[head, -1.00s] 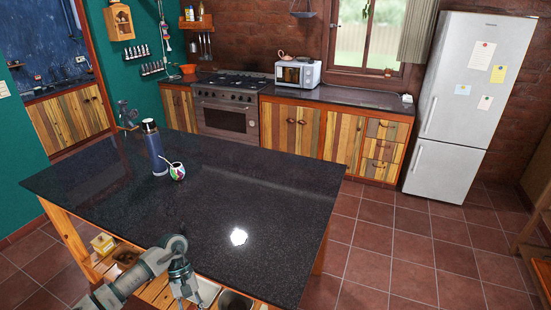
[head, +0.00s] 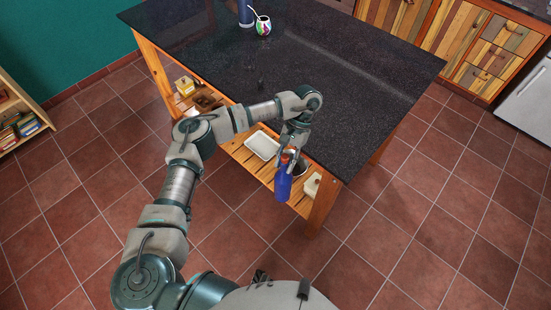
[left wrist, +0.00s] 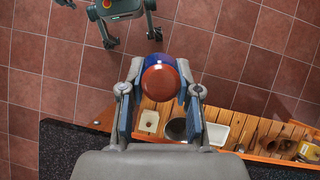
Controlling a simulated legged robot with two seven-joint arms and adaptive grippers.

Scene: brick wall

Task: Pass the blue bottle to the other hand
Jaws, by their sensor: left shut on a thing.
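The blue bottle (head: 283,183) has an orange-red cap and hangs upright in front of the near edge of the dark-topped table. My left gripper (head: 289,155) is shut on its upper part, and the blue body shows below the fingers. In the left wrist view the bottle's round cap (left wrist: 161,82) sits between the two fingers of my left gripper (left wrist: 160,92), with a blue rim of the body behind it. My right gripper is in neither current view.
The table's dark top (head: 330,75) holds a tall dark-blue flask (head: 246,14) and a colourful cup (head: 263,26) at the far side. The slatted lower shelf (head: 240,160) carries a white tray (head: 262,145) and containers. Tiled floor in front is clear.

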